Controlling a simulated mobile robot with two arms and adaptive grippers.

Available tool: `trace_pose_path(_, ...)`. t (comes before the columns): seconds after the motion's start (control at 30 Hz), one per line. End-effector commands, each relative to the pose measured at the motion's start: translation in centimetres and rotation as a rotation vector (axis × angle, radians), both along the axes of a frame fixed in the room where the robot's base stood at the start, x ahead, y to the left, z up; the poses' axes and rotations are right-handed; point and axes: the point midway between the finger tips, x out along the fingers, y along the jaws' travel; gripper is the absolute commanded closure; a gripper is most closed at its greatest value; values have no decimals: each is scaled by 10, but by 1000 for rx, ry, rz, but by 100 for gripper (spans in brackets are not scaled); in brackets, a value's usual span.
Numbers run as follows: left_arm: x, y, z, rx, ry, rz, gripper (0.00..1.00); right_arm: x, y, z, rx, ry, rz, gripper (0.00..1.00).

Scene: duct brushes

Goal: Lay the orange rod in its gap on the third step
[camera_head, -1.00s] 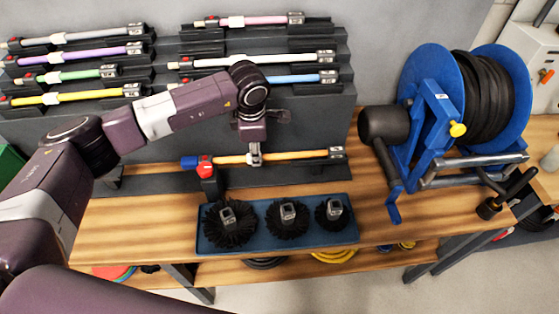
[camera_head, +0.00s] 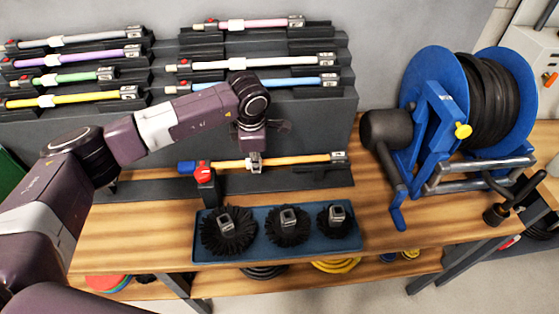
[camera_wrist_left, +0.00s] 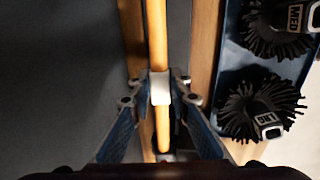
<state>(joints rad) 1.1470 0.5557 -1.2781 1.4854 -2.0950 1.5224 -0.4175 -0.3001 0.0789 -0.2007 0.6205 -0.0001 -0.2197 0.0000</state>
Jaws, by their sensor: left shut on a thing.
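The orange rod (camera_head: 290,160) runs left to right in front of the stepped rack, with a red part and blue tip at its left end and a grey-black fitting at its right. My left gripper (camera_head: 254,160) is shut on it from above, near its middle. In the left wrist view the rod (camera_wrist_left: 157,40) passes between my fingers (camera_wrist_left: 160,90) at a white collar. The red part is at a black stand (camera_head: 206,190); I cannot tell whether the rod still rests there. An empty gap (camera_head: 255,45) with black cradles lies between the pink and white rods. My right gripper is not in view.
The stepped rack (camera_head: 170,120) holds several other coloured rods, left and right. A blue tray (camera_head: 262,252) with three black brushes lies at the table's front. A blue hose reel (camera_head: 430,125) stands to the right. Bare wood (camera_head: 140,230) shows left of the tray.

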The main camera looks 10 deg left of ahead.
Motion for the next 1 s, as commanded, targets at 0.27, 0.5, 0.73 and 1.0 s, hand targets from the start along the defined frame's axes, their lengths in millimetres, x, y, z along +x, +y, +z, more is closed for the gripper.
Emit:
trace_pose_path(0.27, 0, 1, 0, 1, -1, 1, 100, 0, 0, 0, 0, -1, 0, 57)
trace_pose_path(0.5, 1, 1, 8, 1, -3, 1, 100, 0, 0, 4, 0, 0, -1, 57)
trace_pose_path(0.73, 1, 1, 28, 0, -4, 1, 100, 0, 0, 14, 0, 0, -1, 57)
trace_pose_path(1.0, 1, 1, 49, 1, -3, 1, 100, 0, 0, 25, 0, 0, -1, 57)
